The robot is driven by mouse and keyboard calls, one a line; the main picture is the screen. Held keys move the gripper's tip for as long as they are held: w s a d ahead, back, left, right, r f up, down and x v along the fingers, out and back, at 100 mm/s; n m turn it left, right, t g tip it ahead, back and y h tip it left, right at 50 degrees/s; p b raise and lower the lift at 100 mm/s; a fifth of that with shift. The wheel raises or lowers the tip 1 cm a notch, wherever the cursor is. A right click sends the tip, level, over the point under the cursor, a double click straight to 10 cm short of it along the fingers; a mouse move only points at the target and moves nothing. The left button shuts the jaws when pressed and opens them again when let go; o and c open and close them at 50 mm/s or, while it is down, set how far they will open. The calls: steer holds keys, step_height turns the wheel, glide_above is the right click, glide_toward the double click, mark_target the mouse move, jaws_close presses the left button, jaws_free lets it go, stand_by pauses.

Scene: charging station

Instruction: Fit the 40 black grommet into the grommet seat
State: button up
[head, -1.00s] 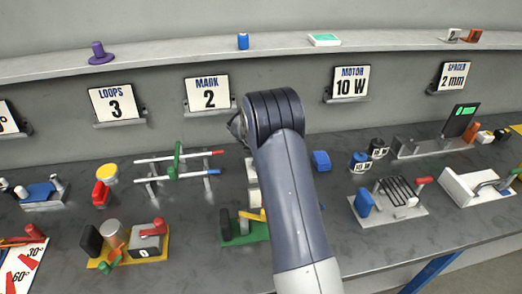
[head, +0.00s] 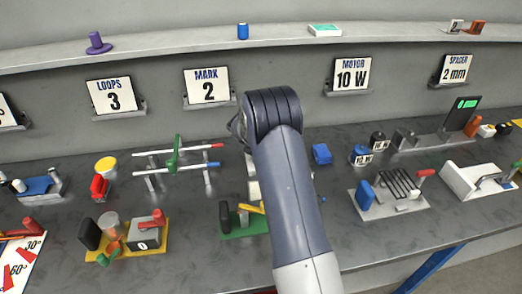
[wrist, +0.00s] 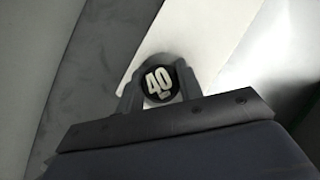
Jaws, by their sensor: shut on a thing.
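The black grommet (wrist: 158,79), marked 40 in pale figures, shows end-on in the wrist view. My gripper (wrist: 159,88) is shut on it, with one finger on each side. A pale, blurred surface lies behind the grommet, and I cannot tell what it belongs to. In the head view my own arm hides the gripper and the grommet. I cannot pick out the grommet seat for certain in either view.
My arm covers the middle of the bench (head: 330,225). A green-based fixture (head: 240,228) is just left of it, and a blue block (head: 321,154) and a grey fixture with black bars (head: 391,193) are to its right. A shelf (head: 170,52) runs behind.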

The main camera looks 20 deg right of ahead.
steer(key=shift+s+f, duration=0.2)
steer(key=shift+f, duration=0.35)
steer(key=o, duration=0.9)
steer(key=shift+a+f, duration=0.1)
steer(key=shift+f, duration=0.05)
steer(key=shift+o, duration=0.2)
steer(key=w+b+v, duration=0.1)
steer(key=v, duration=1)
steer(key=shift+r, duration=0.6)
steer(key=shift+s, duration=0.1)
steer(key=p+x, duration=0.1)
steer(key=x, duration=0.9)
steer(key=shift+s+f, duration=0.1)
steer(key=shift+f, duration=0.25)
